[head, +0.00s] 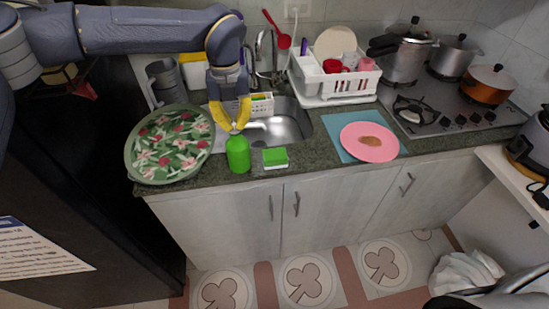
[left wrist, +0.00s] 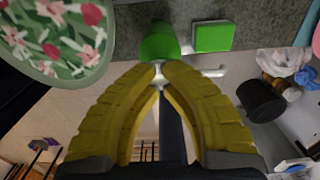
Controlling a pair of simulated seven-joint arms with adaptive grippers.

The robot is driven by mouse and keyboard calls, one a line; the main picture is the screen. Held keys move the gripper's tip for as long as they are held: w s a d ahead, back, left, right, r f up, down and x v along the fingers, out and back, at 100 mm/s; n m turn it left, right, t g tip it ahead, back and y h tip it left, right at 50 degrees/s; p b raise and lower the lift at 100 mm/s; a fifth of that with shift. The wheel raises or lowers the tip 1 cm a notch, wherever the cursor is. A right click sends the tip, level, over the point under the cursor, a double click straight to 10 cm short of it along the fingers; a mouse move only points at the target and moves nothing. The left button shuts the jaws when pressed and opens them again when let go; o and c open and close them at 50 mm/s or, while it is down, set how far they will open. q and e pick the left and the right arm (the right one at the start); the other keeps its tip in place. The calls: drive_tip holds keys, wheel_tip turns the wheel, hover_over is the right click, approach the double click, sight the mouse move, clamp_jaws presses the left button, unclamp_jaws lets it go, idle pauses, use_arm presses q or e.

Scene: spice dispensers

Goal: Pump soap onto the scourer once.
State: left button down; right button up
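The green soap dispenser (head: 238,154) stands upright near the front edge of the counter. In the left wrist view its green body (left wrist: 160,42) shows just beyond my fingertips. The scourer (head: 275,158), green on top with a white layer below, lies just right of it and also shows in the left wrist view (left wrist: 212,38). My left gripper (head: 235,129) points down over the dispenser's white pump head. Its yellow fingertips (left wrist: 158,66) are together at the pump and partly hide it. I cannot tell whether they pinch or only touch it. My right gripper is not in view.
A floral tray (head: 170,145) lies close left of the dispenser. The sink (head: 272,125) is behind. A pink plate (head: 369,142) on a blue mat lies to the right, with a white dish rack (head: 335,82) and stove (head: 435,105) farther back. Counter between scourer and mat is clear.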

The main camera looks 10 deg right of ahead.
use_arm(q)
drive_tip(key=shift+r, duration=2.75)
drive_tip(key=shift+r, duration=0.1)
wheel_tip(320, 180, up, 6)
drive_tip(key=shift+f, duration=0.1)
